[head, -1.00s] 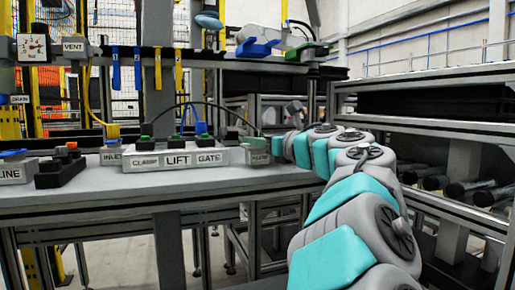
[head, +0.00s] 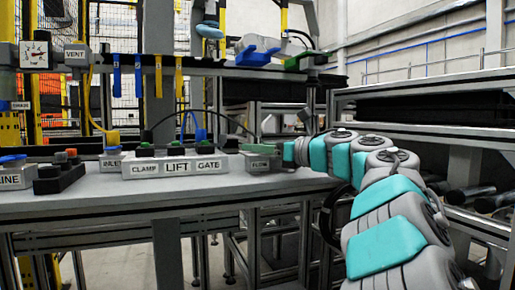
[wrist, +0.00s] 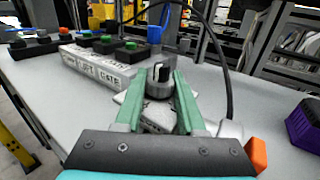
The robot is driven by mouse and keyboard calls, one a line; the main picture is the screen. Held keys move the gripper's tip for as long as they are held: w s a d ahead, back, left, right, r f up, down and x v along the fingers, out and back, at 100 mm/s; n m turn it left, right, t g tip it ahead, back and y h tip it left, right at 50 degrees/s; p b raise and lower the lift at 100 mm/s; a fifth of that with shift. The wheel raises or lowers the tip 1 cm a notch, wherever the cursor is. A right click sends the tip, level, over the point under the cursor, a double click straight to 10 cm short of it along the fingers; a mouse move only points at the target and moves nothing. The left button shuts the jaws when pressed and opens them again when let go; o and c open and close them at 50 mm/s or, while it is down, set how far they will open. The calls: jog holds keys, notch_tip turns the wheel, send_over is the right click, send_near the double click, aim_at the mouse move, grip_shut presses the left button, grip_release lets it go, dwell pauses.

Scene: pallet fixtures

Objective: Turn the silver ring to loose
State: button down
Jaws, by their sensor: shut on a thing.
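In the wrist view the silver ring (wrist: 158,88), with a dark knob carrying a white mark at its centre, stands upright on a small light-grey block (wrist: 158,112). My gripper (wrist: 160,84) has its two green fingers on either side of the ring and is shut on it. In the head view my gripper (head: 288,152) is at the right end of the bench, beside the block with a small, hard-to-read label (head: 260,163). The ring itself is hidden there.
The panel labelled CLAMP, LIFT and GATE (head: 178,167) stands just left of my gripper on the grey bench (head: 110,203). A black cable (wrist: 224,60) arches close beside the fingers. A purple box (wrist: 303,125) is at the right in the wrist view.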

jog(key=shift+r, duration=0.1)
jog(key=c, duration=0.5)
grip_release()
jog(key=v, duration=0.7)
jog(key=shift+s+d, duration=0.2)
jog(key=shift+d, duration=0.1)
